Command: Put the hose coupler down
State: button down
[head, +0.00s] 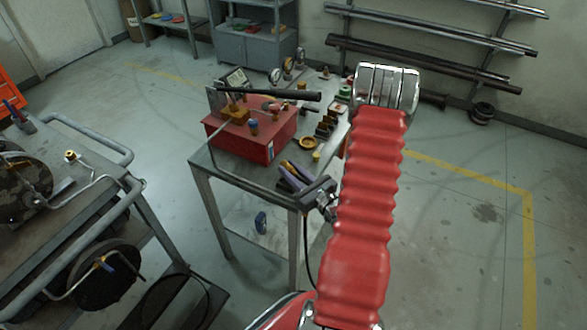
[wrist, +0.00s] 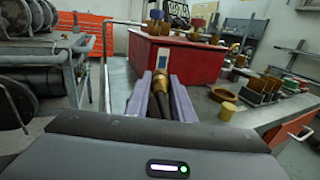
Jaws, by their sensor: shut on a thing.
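The hose coupler (wrist: 160,82) is a brass piece on a dark hose, held between the two purple fingers in the wrist view. My gripper (wrist: 161,88) is shut on it, with the coupler's end pointing away from my wrist. In the head view my gripper (head: 287,172) is over the near part of the metal table (head: 232,178), in front of the red box. The coupler is small there and partly hidden by the fingers. I cannot tell whether it touches the tabletop.
A red box (head: 268,145) with brass fittings on top stands on the table. Right of my gripper are a brass ring (head: 307,143), a yellow cylinder (head: 316,156) and a rack of dark blocks (head: 326,124). A cart (head: 80,215) with hose reels stands at left.

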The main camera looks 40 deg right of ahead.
jog(key=shift+f, duration=0.6)
jog(key=c, duration=1.5)
grip_release()
jog(key=shift+a+f, duration=0.1)
jog(key=shift+f, duration=0.05)
jog(key=shift+c, duration=0.2)
jog(key=shift+a, duration=0.2)
jog(key=shift+r, duration=0.5)
jog(key=shift+s+d+r, duration=0.1)
jog(key=shift+s+d, duration=0.1)
jog(key=shift+s, duration=0.15)
jog(key=s, duration=1.1)
jog(key=shift+s+a+r, duration=0.15)
jog(key=shift+a+r, duration=0.05)
